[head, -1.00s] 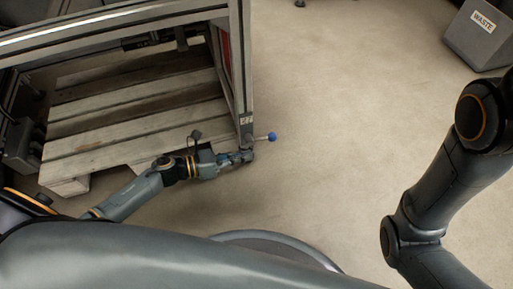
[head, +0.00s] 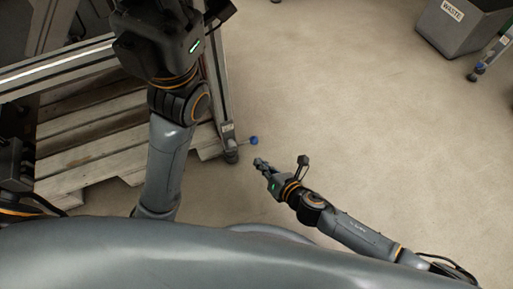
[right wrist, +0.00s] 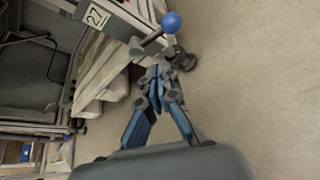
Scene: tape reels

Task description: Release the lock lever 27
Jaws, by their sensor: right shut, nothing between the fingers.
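Lock lever 27 is a short rod with a blue ball knob (head: 254,141), sticking out to the right at the foot of the frame's corner post. In the right wrist view the blue knob (right wrist: 171,23) is near the top, beside a plate marked 27 (right wrist: 96,17). My right gripper (head: 260,163) is shut and empty, just below the knob in the head view and apart from it. Its closed fingers (right wrist: 157,88) point toward the lever in the right wrist view. My left gripper's body (head: 160,42) is raised over the frame; its fingertips are not visible.
A metal frame (head: 60,68) stands at the left, with a wooden pallet (head: 95,148) under it. A caster (head: 231,156) is at the post's foot. A grey WASTE bin (head: 465,30) stands at the upper right. The floor between is clear.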

